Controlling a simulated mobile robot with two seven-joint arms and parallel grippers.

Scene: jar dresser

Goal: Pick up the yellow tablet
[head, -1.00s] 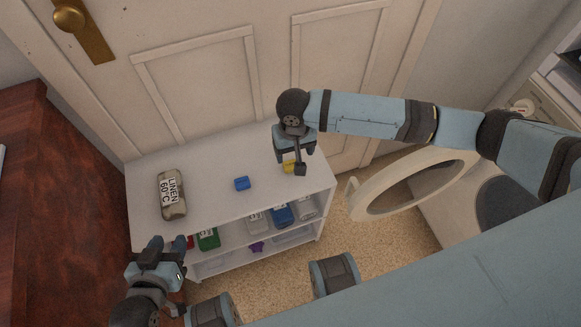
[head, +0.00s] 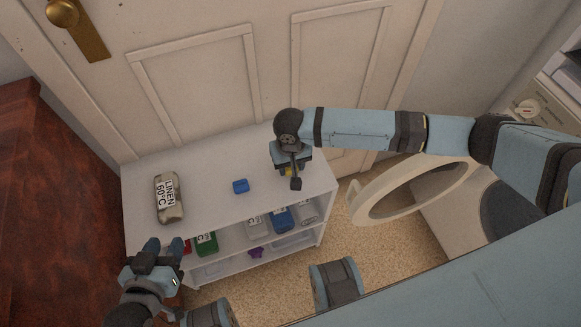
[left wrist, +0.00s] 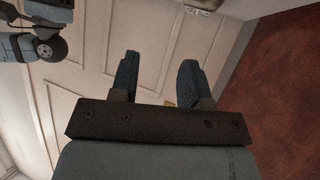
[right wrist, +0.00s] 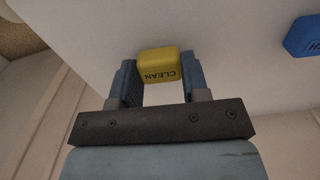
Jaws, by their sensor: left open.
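The yellow tablet (right wrist: 159,66), marked CLEAN, lies on the white shelf unit's top (head: 215,204). My right gripper (head: 291,177) is over it in the head view, where only a sliver of yellow shows. In the right wrist view my right gripper (right wrist: 161,82) has its fingers spread, one on each side of the tablet; I cannot tell whether they touch it. My left gripper (head: 165,247) is open and empty, off the front left of the unit. It also shows in the left wrist view (left wrist: 157,72).
A blue tablet (head: 241,186) and a LINEN 60°C bag (head: 169,198) are on the same top. Bins, including a green one (head: 206,244) and a blue one (head: 281,219), fill the shelf below. An open round washer door (head: 359,203) stands at the right; a door is behind.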

